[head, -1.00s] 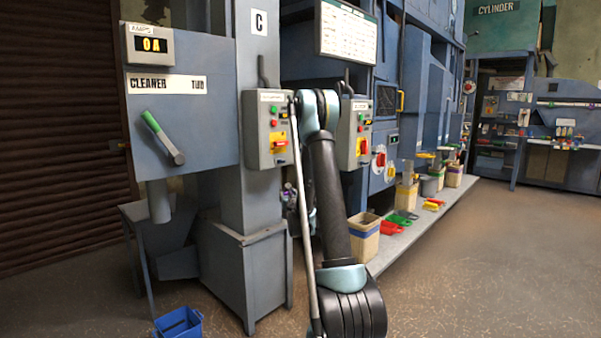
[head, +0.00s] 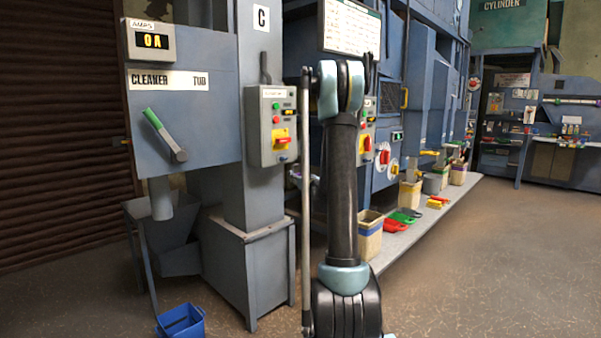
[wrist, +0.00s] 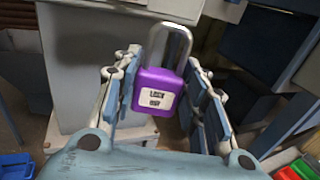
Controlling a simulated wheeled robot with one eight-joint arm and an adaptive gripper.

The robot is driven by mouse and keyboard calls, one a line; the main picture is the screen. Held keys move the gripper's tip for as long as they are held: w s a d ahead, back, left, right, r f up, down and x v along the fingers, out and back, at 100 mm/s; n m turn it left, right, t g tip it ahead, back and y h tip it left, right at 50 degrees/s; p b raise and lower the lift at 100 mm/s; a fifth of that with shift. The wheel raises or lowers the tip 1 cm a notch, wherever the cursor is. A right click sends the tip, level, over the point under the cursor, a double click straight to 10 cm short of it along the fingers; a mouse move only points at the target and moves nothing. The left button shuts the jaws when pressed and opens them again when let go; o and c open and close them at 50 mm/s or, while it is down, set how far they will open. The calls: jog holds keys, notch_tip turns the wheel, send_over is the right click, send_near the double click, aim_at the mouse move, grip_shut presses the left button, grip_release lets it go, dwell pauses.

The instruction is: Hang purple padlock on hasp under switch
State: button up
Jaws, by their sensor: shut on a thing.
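The purple padlock (wrist: 157,93) has a silver shackle and a white label, and sits between my gripper's fingers in the wrist view. My gripper (wrist: 160,100) is shut on its body, with the shackle pointing up and away. In the head view my arm hides the gripper and padlock. A grey switch box (head: 271,126) with a red and yellow rotary switch (head: 281,139) is on the column left of my arm. A second switch box (head: 366,130) is partly behind my arm. I cannot make out a hasp clearly under either switch.
The cleaner tub panel (head: 180,110) with a green-handled lever stands at the left. A blue bucket (head: 181,322) is on the floor below it. Bins and coloured scoops (head: 404,218) line a low ledge at right. The floor at right is clear.

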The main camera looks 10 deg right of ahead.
jog(key=s+r+n+g+y, duration=0.1)
jog(key=s+r+n+y, duration=0.15)
jog(key=s+r, duration=0.25)
jog(key=shift+m, duration=0.35)
jog(key=shift+a+x, duration=0.15)
jog(key=shift+x, duration=1.05)
jog(key=shift+a+x, duration=0.2)
jog(key=shift+x, duration=1.05)
jog(key=shift+w+a, duration=0.15)
jog(key=shift+a, duration=0.1)
jog(key=shift+a+x, duration=0.15)
jog(key=shift+x, duration=0.55)
jog(key=shift+a+x, duration=0.15)
jog(key=shift+x, duration=0.55)
jog(key=shift+f, duration=0.8)
jog(key=o, duration=1.2)
jog(key=shift+c, duration=0.2)
jog(key=shift+d, duration=0.1)
